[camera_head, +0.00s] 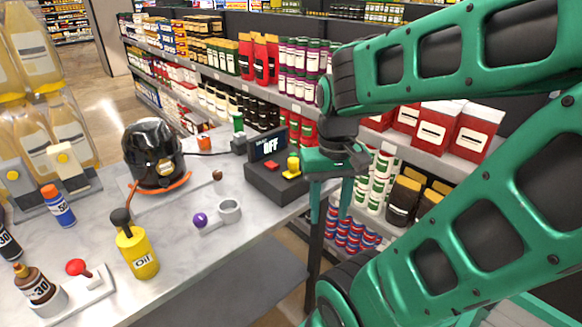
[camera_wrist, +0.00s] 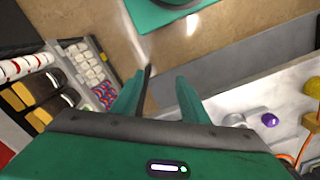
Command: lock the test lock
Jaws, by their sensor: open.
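No part in view is labelled as the test lock, and I cannot tell which one it is. A grey ring-shaped fitting (camera_head: 229,211) with a purple ball handle (camera_head: 200,219) sits on the grey worktop (camera_head: 185,262); the fitting (camera_wrist: 234,119) and ball (camera_wrist: 269,120) also show at the right of the wrist view. A red-knobbed lever (camera_head: 77,267) stands on a white plate at the front left. A black control box reading "OFF" (camera_head: 268,146) has a red button and a yellow knob (camera_head: 293,163). My gripper (camera_head: 331,212) is open and empty, pointing down beyond the worktop's right edge.
A black round pot with an orange hose (camera_head: 154,152) stands at the back left. A yellow oil bottle (camera_head: 137,255), a blue bottle (camera_head: 59,204) and a brown bottle (camera_head: 33,284) stand nearer. Stocked shelves (camera_head: 355,130) lie behind. The worktop's front middle is clear.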

